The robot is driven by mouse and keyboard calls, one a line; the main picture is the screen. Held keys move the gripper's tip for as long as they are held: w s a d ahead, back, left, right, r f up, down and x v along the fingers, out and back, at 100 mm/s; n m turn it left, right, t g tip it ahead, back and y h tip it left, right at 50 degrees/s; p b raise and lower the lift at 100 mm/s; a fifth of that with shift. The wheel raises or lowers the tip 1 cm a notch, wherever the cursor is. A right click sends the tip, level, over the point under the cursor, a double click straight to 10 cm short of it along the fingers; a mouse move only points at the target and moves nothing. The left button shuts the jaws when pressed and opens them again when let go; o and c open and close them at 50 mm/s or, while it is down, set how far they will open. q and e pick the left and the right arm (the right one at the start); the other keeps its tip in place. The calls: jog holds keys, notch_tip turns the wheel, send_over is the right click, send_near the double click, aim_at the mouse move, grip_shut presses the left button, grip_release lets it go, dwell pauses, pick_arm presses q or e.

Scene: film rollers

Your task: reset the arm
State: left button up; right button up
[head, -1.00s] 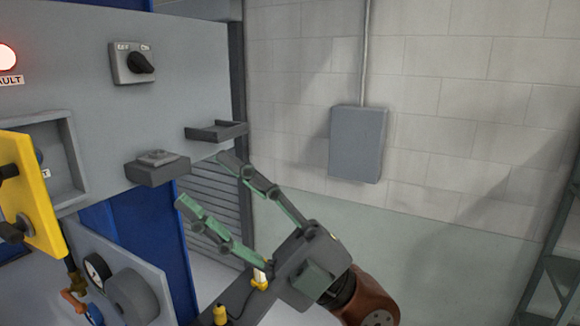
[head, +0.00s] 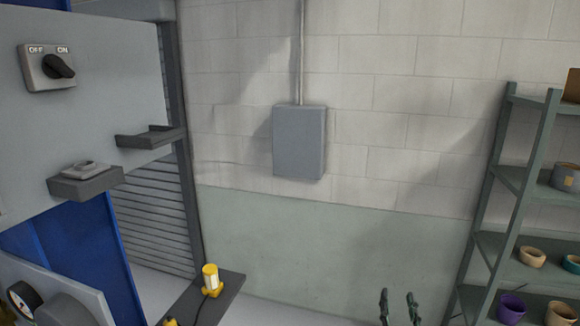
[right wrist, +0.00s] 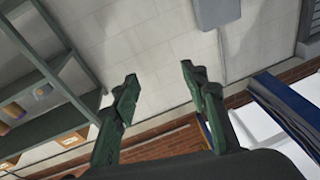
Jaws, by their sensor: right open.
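My right gripper (head: 399,297) shows only its green fingertips at the bottom edge of the head view, apart from each other. In the right wrist view the two green fingers (right wrist: 158,82) stand wide apart with nothing between them. The gripper is open and empty, and it touches nothing that I can see. The rest of my right arm is out of the head view. My left gripper is in neither view.
A grey panel (head: 100,105) with an OFF/ON knob (head: 58,66) and two small ledges stands at left. A shelf rack (head: 490,190) with tape rolls is at right. A grey wall box (head: 299,142) hangs between. A yellow-capped item (head: 211,277) sits on a dark surface.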

jog(key=s+d+f+g, duration=0.3)
jog(key=s+f, duration=0.1)
jog(key=f, duration=0.5)
jog(key=s+d+f+n+g, duration=0.1)
jog(key=s+d+f+g, duration=0.15)
jog(key=s+f, duration=0.45)
jog(key=s+d+f+g, duration=0.2)
jog(key=f+g, duration=0.1)
jog(key=f, duration=0.8)
jog(key=s+f+n+g+y, duration=0.1)
jog(key=s+f+g, duration=0.3)
jog(key=s+f, duration=0.6)
jog(key=s+f+n+g+y, duration=0.2)
jog(key=s+f+g, duration=0.25)
jog(key=s, duration=0.95)
notch_tip(320, 180, down, 31)
jog(key=s+a, duration=0.1)
jog(key=a, duration=0.1)
jog(key=s+f+g+b, duration=0.1)
jog(key=s+f, duration=1.7)
jog(key=s, duration=0.1)
jog(key=shift+s+n+g, duration=0.3)
jog(key=shift+n, duration=0.1)
